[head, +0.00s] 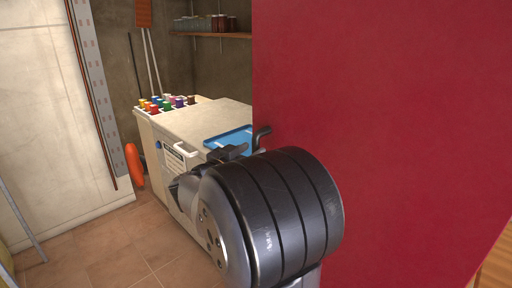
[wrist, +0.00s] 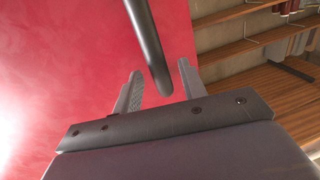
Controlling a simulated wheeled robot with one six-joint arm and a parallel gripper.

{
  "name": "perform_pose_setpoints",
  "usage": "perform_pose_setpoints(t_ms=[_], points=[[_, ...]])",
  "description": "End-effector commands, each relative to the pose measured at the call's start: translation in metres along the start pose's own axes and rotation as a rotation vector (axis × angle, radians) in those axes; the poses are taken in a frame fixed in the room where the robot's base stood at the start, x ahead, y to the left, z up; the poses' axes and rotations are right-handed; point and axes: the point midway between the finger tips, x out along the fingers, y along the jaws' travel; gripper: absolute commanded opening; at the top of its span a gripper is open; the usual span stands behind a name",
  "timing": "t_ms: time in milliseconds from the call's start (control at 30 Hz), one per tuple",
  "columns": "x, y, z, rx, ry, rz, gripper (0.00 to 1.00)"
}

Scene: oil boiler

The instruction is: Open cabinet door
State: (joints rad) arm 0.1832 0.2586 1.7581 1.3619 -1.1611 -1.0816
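A large flat red panel (head: 385,120), apparently the cabinet door, fills the right of the head view. A dark bent handle (head: 262,134) shows at its left edge. In the wrist view the dark handle bar (wrist: 148,45) comes down from the top, in front of the red surface (wrist: 70,70). Its lower end lies between the two fingers of my gripper (wrist: 158,85), with space visible on both sides. My gripper is open. In the head view my dark wrist covers the lower middle and hides part of the panel and gripper.
A cream cabinet (head: 200,122) with a white handle and colored caps stands behind my wrist, with a blue tray (head: 228,137) on top. A wooden shelf with jars (head: 205,24) is on the back wall. Tiled floor (head: 100,245) is clear at the lower left.

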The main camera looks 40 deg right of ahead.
Motion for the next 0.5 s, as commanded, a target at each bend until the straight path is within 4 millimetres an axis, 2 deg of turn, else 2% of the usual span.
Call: perform_pose_setpoints(t_ms=[100,200,500], points=[[0.017,0.001,0.0,0.0,0.0,0.002,0.4],[0.025,0.0,0.0,0.0,0.0,0.001,0.4],[0.031,0.0,0.0,0.0,0.0,-0.001,0.4]])
